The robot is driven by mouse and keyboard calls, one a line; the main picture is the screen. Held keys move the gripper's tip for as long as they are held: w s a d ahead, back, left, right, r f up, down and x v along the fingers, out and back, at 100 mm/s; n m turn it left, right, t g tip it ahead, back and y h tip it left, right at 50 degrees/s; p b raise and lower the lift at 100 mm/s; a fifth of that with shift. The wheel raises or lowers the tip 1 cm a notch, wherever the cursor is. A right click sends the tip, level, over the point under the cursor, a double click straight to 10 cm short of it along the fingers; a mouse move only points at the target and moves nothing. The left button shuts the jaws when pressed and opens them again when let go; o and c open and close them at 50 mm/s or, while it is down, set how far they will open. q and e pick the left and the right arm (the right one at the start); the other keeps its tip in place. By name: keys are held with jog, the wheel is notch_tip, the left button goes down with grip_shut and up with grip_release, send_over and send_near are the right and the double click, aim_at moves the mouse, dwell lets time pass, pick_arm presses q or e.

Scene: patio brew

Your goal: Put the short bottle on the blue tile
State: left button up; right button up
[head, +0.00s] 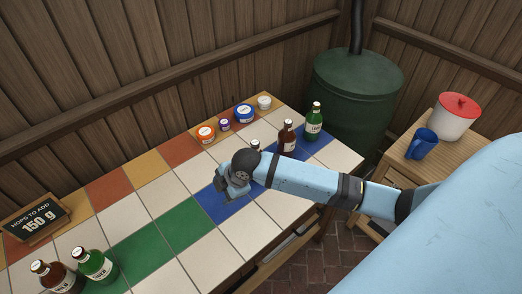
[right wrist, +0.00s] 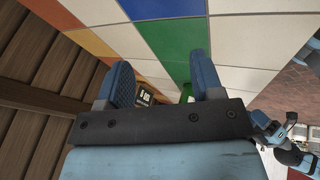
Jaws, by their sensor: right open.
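Bottles stand on a tiled table (head: 262,225). A brown bottle (head: 287,137) and a green bottle (head: 313,121) stand at its far right, by blue tiles. Another bottle (head: 255,144) is mostly hidden behind my right arm. A brown bottle (head: 52,277) and a green bottle (head: 97,265) stand at the near left. I cannot tell which is the short one. My right gripper (head: 221,186) is over a blue tile (head: 222,207), open, with no bottle visible between its fingers; the right wrist view shows both fingers (right wrist: 163,82) apart. My left gripper cannot be made out clearly.
Several small jars, including an orange one (head: 205,134) and a blue one (head: 243,114), stand along the back edge. A sign reading 150 g (head: 37,218) stands at the left. A blue mug (head: 422,144) and a red-lidded pot (head: 456,118) are on a side cabinet.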

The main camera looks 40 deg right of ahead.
jog(key=s+a+f+m+t, duration=0.1)
jog(key=s+m, duration=0.1)
jog(key=s+a+f+m+t+y, duration=0.1)
jog(key=s+f+m, duration=0.1)
jog(key=s, duration=0.1)
jog(key=s+a+f+m+t, duration=0.1)
jog(key=s+a+f+m, duration=0.1)
jog(key=s, duration=0.1)
jog(key=shift+s+m+y, duration=0.2)
jog(key=shift+m+y, duration=0.1)
jog(key=s+d+f+m+t, duration=0.1)
jog(key=s+m, duration=0.2)
jog(key=s, duration=0.2)
jog(key=s+d+f+m+t+h, duration=0.1)
jog(key=s+m+t, duration=0.1)
jog(key=s+m, duration=0.2)
jog(key=shift+s+d+m+t, duration=0.3)
jog(key=shift+s+d, duration=0.1)
jog(key=shift+s, duration=0.65)
